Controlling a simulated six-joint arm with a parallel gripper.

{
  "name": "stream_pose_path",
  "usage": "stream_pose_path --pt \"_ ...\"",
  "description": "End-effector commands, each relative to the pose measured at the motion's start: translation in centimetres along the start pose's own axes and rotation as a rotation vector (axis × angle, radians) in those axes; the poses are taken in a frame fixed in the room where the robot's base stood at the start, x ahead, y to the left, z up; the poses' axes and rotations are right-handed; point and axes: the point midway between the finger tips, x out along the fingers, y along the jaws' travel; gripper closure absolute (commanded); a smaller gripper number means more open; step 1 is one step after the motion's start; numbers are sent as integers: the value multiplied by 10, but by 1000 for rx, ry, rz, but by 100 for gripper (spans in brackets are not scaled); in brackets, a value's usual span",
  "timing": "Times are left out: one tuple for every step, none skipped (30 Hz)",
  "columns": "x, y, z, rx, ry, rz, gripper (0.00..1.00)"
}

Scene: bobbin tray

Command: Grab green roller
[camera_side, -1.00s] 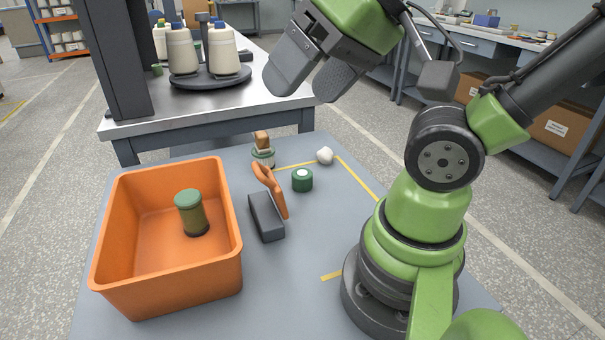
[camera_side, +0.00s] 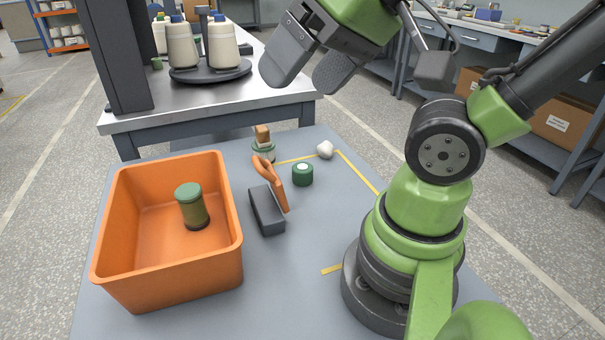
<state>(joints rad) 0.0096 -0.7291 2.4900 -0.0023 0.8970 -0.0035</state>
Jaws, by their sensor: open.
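A green roller (camera_side: 193,207), olive in its body with a lighter green top and a dark foot, stands upright inside the orange bin (camera_side: 232,245). A shorter dark green cylinder (camera_side: 302,175) with a white centre on top stands on the grey table, right of the bin. Which of the two the task names cannot be told for sure. My gripper (camera_side: 302,78) is open and empty, its two dark fingers apart. It is high above the table's far side, up and to the right of both and touching neither.
An orange-handled tool with a dark grey block (camera_side: 267,211) lies between bin and short cylinder. Behind it are a small jar with a brown top (camera_side: 263,146) and a white lump (camera_side: 325,149). A bench with cones of thread (camera_side: 222,47) stands behind. The table's front middle is clear.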

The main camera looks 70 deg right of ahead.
Motion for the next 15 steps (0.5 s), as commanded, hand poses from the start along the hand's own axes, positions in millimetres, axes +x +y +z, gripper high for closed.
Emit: stream_pose_path --pt "3 2 -5 7 -9 19 17" --pt "6 4 -10 12 -17 34 17" --pt "10 6 -17 21 -27 57 17" --pt "14 10 -23 29 -37 78 17" --pt "19 14 -30 36 -48 101 17" --pt "27 20 -40 47 -67 133 17" --pt "33 26 -48 56 -80 157 17" --pt "40 32 -55 65 -94 181 17" --pt "49 42 -64 77 -115 210 17" --pt "56 50 -70 85 -131 232 17" --pt "63 58 -76 94 -147 252 17" --pt "72 70 -83 107 -169 277 17" --pt "80 80 -87 116 -187 295 17" --pt "88 90 -91 125 -205 313 17" --pt "98 104 -95 137 -229 334 17"
